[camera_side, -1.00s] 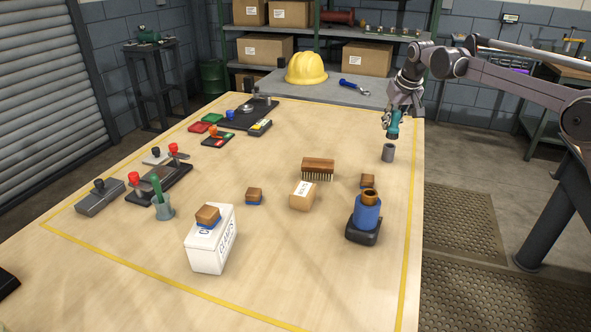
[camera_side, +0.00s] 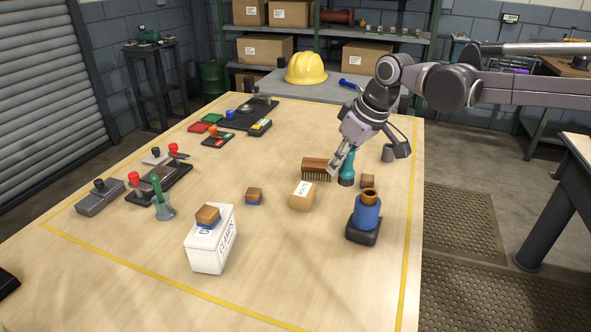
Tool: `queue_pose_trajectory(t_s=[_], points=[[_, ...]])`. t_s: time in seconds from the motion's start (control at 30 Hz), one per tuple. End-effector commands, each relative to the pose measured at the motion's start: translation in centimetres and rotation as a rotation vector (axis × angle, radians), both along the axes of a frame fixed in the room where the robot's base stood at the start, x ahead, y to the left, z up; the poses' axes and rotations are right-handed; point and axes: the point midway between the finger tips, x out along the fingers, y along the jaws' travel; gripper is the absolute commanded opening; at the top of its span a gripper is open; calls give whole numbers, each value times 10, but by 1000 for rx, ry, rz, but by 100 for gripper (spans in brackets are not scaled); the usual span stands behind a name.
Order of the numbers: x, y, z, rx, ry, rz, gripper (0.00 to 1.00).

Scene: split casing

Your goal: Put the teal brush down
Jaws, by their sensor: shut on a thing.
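The teal brush (camera_side: 347,168) is upright, with its dark lower end at or just above the table; I cannot tell whether it touches. My gripper (camera_side: 343,157) is shut on the teal brush, reaching it from the upper right. Part of the teal brush's upper end is hidden by my gripper.
A green-handled tool in a clear cup (camera_side: 160,200) is at left. The table's front middle (camera_side: 310,265) is clear.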

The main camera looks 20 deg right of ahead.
Motion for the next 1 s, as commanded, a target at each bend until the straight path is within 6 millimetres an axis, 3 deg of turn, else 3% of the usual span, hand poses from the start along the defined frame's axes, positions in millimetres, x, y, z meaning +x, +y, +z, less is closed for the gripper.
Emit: queue_pose_trajectory(t_s=[0.2, 0.7, 1.0], points=[[-16, 23, -6, 1, -2, 60, 0], [-11, 114, -60, 0, -2, 60, 0], [-10, 133, -77, 1, -2, 55, 0]])
